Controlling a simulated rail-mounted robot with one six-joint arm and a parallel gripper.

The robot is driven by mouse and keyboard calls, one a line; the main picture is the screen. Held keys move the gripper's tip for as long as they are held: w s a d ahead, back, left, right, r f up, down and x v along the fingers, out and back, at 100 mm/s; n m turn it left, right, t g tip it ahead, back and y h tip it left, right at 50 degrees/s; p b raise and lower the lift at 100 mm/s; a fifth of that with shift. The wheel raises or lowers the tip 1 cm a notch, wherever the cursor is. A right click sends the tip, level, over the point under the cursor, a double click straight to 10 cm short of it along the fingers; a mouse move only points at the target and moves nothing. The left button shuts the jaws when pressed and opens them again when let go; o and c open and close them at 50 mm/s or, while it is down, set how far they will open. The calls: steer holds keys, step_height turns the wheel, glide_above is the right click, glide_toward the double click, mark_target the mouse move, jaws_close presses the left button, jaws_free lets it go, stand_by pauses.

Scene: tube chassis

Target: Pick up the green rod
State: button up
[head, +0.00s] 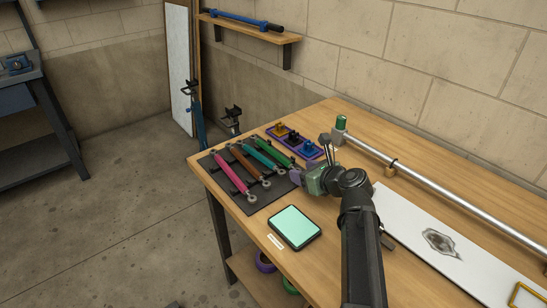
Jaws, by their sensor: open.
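The green rod (272,150) lies on a dark mat (249,205) at the left end of the workbench, as the rightmost of a row of coloured rods with ring ends. Its near end comes close to my gripper, and part of it there is hidden. My gripper (299,176) is open, just to the right of the rods' near ends. I see nothing held in it. The view is too small to show the gap between its fingers or whether they touch the rod.
Pink (232,173), brown (246,161) and teal (260,156) rods lie beside the green one. A purple tray (318,153) with small parts sits behind. A mint-topped pad (295,227) lies in front. A long silver tube (430,188) and white panel (400,212) are to the right.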

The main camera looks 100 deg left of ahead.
steer(key=shift+x, duration=1.05)
steer(key=shift+w, duration=0.1)
jaws_close()
steer(key=shift+r, duration=0.1)
